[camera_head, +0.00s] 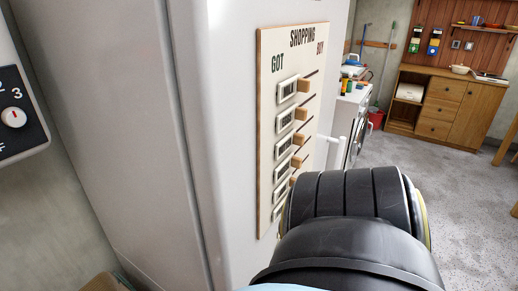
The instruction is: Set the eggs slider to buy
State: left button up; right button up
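A cream shopping board (267,130) hangs on the side of a large pale cabinet or fridge. It reads GOT at left and BUY at right. Several labels run down it, each with a wooden slider knob on a dark slot. The top knob (303,85), second knob (301,114) and third knob (298,139) all sit near the left ends of their slots. The label words are too small to read, so I cannot tell which is eggs. My black arm covers the board's lower right. A thin white piece beyond it, near the board's right edge, may be part of my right gripper; its fingers are not clear. My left gripper is not in view.
A panel with a round dial (14,117) is at the far left. A washing machine (352,125) stands behind the board. A wooden cabinet (440,100) is at the back right. Grey floor (470,190) is open at right.

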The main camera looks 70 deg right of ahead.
aim_at(294, 112)
jog(key=u, duration=0.05)
jog(key=k, duration=0.4)
jog(key=z, duration=0.3)
jog(key=i, duration=0.35)
jog(key=z, duration=2.2)
